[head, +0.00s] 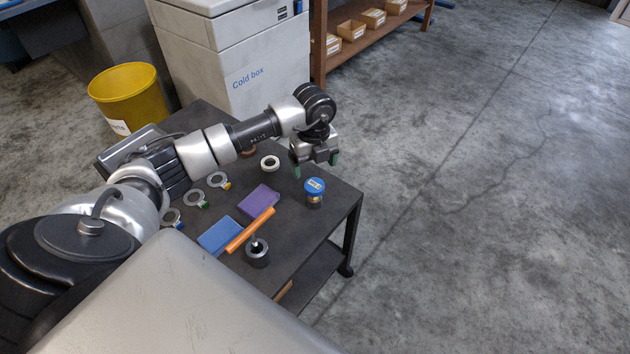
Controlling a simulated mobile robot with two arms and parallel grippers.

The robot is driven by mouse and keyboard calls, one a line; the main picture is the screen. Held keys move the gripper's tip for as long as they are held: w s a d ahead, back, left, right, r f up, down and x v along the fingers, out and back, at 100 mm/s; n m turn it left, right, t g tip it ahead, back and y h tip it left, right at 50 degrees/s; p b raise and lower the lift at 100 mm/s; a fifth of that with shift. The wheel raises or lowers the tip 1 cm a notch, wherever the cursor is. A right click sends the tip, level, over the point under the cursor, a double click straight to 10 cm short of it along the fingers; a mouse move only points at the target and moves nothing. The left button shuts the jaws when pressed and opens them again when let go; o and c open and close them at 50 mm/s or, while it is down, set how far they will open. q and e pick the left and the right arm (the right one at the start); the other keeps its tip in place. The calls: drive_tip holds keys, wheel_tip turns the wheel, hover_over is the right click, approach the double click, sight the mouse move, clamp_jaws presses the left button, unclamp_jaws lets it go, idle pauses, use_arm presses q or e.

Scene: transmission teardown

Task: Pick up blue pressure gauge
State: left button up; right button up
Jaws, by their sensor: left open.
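The blue pressure gauge (315,187) has a round blue top with a pale label and a brass-coloured lower part. It stands upright near the right edge of the dark table (338,205). My left gripper (314,172) is open and points down. Its green-tipped fingers are just behind and above the gauge in the picture, apart from it as far as I can tell. Nothing is between the fingers. My right gripper is not in view.
Several tagged rings lie further left. A yellow bin (125,95) and cold box (235,60) stand behind.

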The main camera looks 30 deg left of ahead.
sight(315, 184)
use_arm(q)
wheel_tip(315, 184, down, 3)
drive_tip(key=shift+s+d+r, duration=0.1)
drive_tip(key=shift+d+r, duration=0.05)
drive_tip(key=shift+f, duration=0.7)
drive_tip(key=f, duration=0.2)
drive_tip(key=f+b, duration=0.1)
drive_tip(key=f, duration=0.1)
drive_tip(key=shift+w+f, duration=0.2)
drive_tip(key=shift+f, duration=0.1)
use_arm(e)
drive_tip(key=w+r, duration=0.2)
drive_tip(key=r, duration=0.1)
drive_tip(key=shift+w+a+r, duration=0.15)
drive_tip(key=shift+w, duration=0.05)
use_arm(q)
drive_tip(key=shift+r, duration=0.1)
drive_tip(key=c, duration=1.1)
